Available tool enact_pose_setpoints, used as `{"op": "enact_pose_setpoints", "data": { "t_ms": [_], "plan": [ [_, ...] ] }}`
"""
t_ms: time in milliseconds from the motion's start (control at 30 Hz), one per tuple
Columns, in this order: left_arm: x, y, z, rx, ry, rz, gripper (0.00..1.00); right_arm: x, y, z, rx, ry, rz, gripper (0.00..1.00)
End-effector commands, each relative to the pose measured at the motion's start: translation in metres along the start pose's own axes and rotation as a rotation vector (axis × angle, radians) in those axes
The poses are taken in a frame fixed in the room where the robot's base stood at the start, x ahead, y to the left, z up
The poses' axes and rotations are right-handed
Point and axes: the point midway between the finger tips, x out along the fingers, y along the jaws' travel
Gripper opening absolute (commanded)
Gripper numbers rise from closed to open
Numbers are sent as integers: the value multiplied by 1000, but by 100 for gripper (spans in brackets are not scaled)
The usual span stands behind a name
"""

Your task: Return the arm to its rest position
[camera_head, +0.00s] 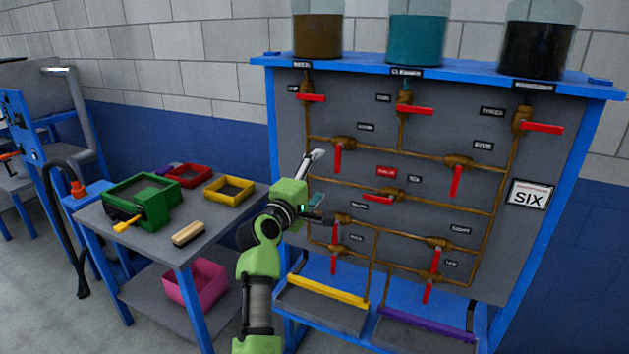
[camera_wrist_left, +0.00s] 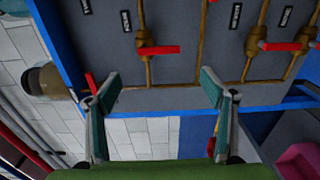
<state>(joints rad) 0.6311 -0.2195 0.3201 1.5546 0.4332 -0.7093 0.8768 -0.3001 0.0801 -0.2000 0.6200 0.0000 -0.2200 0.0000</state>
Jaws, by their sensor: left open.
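My left arm, green and grey, rises from the bottom of the head view. Its left gripper (camera_head: 320,185) is in front of the left part of the grey valve panel (camera_head: 420,131), near the brass pipes and red valve handles. In the left wrist view the two teal fingers of the left gripper (camera_wrist_left: 160,90) are spread wide with nothing between them. A red valve handle (camera_wrist_left: 158,49) on a brass pipe shows beyond the fingers, apart from them. My right gripper is not in view.
Brown, teal and black tanks (camera_head: 417,40) stand on the panel's blue top shelf. Trays with yellow and purple edges (camera_head: 327,285) sit below. At left, a grey table (camera_head: 217,232) carries a green bin (camera_head: 150,190), red and yellow trays and a brush. A pink bin (camera_head: 196,284) is underneath.

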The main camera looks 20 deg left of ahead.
Motion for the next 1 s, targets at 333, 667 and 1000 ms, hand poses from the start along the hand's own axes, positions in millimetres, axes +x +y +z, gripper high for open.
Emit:
{"op": "enact_pose_setpoints", "data": {
  "t_ms": [333,667,1000],
  "plan": [
    [-16,0,0,-2,0,0,75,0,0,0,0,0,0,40],
    [-13,-27,3,28,-2,-40,75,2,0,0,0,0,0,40],
    [-39,-259,25,326,-64,-368,75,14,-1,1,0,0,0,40]
  ]
}}
